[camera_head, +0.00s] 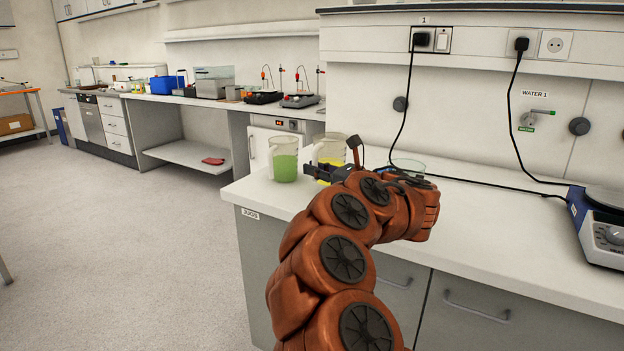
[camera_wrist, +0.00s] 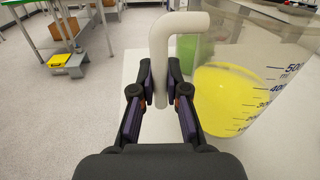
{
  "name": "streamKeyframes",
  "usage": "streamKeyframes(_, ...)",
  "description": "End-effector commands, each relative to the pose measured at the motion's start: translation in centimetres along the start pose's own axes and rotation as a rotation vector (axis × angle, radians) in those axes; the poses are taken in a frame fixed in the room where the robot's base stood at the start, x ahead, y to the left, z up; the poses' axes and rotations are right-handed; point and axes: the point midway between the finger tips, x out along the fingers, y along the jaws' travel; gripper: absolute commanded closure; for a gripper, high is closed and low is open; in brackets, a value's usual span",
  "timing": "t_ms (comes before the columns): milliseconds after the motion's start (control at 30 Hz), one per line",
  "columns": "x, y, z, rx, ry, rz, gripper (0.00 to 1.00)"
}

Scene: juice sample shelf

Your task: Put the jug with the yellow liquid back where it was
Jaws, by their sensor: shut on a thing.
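The jug with the yellow liquid (camera_head: 329,152) is clear, upright and near the left end of the counter, partly hidden by my arm. In the wrist view, the jug (camera_wrist: 232,95) fills the right side, with yellow liquid and a printed scale. My gripper (camera_wrist: 160,88) is shut on its pale handle (camera_wrist: 180,22), with a finger on each side. The gripper (camera_head: 335,172) also shows beside the jug in the head view. The jug's base is hidden there, so I cannot tell if it touches the counter.
A jug with green liquid (camera_head: 284,165) stands just left, near the counter's end above the "JUGS" label (camera_head: 250,213). A clear glass vessel (camera_head: 408,166) stands behind my arm. A hotplate (camera_head: 600,225) is at the right. The counter (camera_head: 490,230) between is mostly clear, with a black cable along the back.

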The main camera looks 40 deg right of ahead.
Motion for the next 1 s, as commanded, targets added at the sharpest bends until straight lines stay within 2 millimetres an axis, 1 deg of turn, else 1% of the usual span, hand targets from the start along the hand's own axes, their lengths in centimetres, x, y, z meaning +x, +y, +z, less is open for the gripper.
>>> streamKeyframes(100, 1.2, -0.6, -0.1, 0.000, -0.002, 0.003, 1.00)
streamKeyframes(233, 1.9, -1.1, -0.2, 0.000, -0.002, 0.002, 1.00)
streamKeyframes(367, 2.0, -1.1, -0.6, 0.001, -0.001, 0.000, 1.00)
streamKeyframes(633, 1.9, -0.9, -3.6, 0.003, -0.001, -0.001, 1.00)
streamKeyframes(1000, 1.9, -0.9, -4.0, -0.001, -0.002, -0.001, 1.00)
